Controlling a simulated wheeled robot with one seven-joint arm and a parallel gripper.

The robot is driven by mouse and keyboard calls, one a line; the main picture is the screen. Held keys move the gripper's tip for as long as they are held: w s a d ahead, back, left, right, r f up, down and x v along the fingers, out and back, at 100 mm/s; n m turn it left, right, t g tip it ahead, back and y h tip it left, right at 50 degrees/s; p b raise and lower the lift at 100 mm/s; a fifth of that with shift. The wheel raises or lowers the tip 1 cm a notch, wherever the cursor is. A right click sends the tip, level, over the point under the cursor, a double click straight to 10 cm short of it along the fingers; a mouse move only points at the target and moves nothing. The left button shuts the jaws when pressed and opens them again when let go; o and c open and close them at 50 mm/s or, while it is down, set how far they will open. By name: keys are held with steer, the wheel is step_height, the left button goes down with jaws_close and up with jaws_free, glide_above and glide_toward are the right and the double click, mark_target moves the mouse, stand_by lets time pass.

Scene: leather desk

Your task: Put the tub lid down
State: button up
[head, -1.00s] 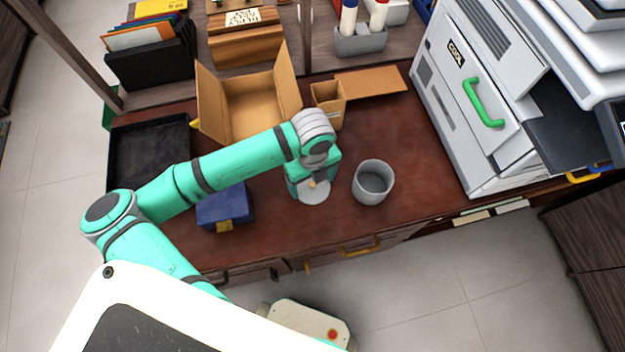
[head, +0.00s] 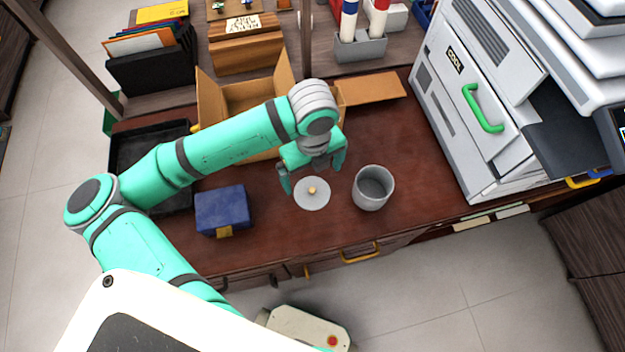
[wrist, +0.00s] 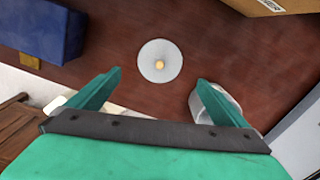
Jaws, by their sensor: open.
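The tub lid (head: 312,194) is a light grey disc with a small tan knob. It lies flat on the dark red desk, just left of the open grey tub (head: 372,188). In the wrist view the lid (wrist: 160,61) lies clear of the fingers, and the tub (wrist: 222,104) is partly hidden behind one finger. My gripper (head: 313,180) is open and empty, its fingers spread wide above the desk near the lid. In the wrist view my gripper (wrist: 158,85) shows bare space between its two fingers.
A blue box (head: 222,209) with a yellow tab sits left of the lid. A black tray (head: 122,150) and an open cardboard box (head: 210,95) are farther back left. A white machine with a green handle (head: 482,108) stands right. The desk between tub and machine is clear.

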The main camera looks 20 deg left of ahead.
steer(key=shift+r, duration=1.55)
